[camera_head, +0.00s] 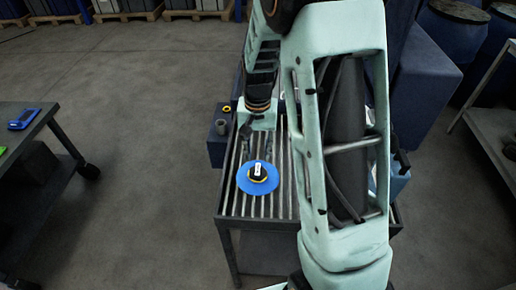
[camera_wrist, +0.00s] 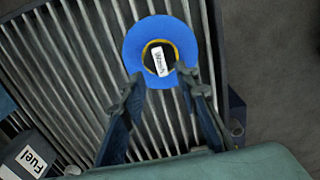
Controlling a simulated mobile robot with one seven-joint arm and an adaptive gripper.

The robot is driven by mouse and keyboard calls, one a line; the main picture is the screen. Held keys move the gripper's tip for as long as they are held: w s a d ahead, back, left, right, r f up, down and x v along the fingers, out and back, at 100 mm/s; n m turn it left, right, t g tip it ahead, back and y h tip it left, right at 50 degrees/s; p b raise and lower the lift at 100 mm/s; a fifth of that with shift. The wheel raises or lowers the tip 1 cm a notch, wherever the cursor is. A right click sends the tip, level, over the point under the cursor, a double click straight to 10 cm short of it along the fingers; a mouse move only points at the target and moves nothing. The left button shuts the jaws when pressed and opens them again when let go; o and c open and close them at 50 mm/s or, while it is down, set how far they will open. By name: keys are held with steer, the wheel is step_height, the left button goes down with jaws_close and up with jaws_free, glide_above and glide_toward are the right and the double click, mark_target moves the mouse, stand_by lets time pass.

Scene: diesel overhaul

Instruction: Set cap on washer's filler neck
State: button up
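The cap (camera_head: 257,173) is black with a yellow rim and a white label. It lies on a flat round blue disc (camera_head: 258,188) on the slatted table. In the wrist view, the cap (camera_wrist: 153,57) shows a label that seems to read "Wash". My gripper (camera_wrist: 162,82) is open and empty. Its two fingers are apart, and the tips overlap the lower edge of the blue disc in that view; I cannot tell their height above it. A small yellow ring (camera_head: 226,108) shows on a dark blue box left of the table; I cannot tell whether it is the washer's filler neck.
The slatted table (camera_head: 233,206) is mostly bare around the disc. A grey cylinder (camera_head: 221,127) is by the dark blue box (camera_head: 215,149). A dark part labelled "Fuel" (camera_wrist: 30,160) is at lower left in the wrist view. A wheeled cart (camera_head: 50,125) stands left across open floor.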

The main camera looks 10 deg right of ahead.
mark_target(258, 169)
step_height(258, 169, down, 7)
steer(key=b, duration=0.4)
steer(key=shift+r, duration=0.2)
steer(key=shift+c, duration=0.3)
jaws_close()
steer(key=shift+s, duration=0.1)
